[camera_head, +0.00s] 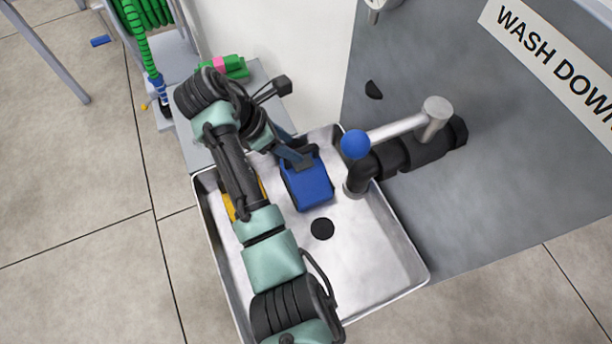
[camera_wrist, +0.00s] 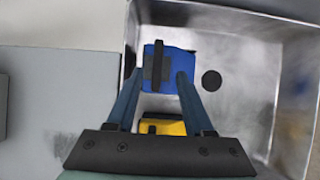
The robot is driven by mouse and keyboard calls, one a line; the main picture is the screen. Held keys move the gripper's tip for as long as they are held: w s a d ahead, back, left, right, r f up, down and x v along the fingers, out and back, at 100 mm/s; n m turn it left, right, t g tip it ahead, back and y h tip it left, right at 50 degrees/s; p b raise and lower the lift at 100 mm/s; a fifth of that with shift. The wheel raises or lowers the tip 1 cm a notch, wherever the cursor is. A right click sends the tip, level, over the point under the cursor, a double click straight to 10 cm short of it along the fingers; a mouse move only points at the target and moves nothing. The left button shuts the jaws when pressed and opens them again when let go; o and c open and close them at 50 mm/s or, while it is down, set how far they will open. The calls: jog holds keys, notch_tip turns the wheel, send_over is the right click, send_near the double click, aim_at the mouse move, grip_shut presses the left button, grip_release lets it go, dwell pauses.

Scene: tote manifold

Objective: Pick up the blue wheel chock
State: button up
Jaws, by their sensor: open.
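The blue wheel chock (camera_head: 312,188) lies in the upper part of the metal sink basin. In the wrist view the blue wheel chock (camera_wrist: 172,82) shows a dark raised strip along its top. My gripper (camera_head: 298,160) is above the chock's upper end in the head view. In the wrist view my gripper (camera_wrist: 161,76) is open, its fingers on either side of the dark strip. The left fingertip is by the chock's left edge and the right one overlaps its right part. I cannot tell whether they touch it.
A yellow object (camera_wrist: 165,127) lies in the basin (camera_head: 415,270) beside the chock, partly hidden by my arm. A drain hole (camera_head: 322,229) is near the chock. A pipe with a blue ball (camera_head: 355,144) juts over the basin's right side. A green and pink item (camera_head: 228,66) sits behind.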

aim_at(300, 150)
jog(key=x, duration=0.5)
jog(key=shift+w+d+f+b, duration=0.1)
jog(key=shift+w+f+b, duration=0.1)
jog(key=shift+w+b, duration=0.15)
grip_shut()
jog(key=shift+r, duration=0.1)
dwell(1.0)
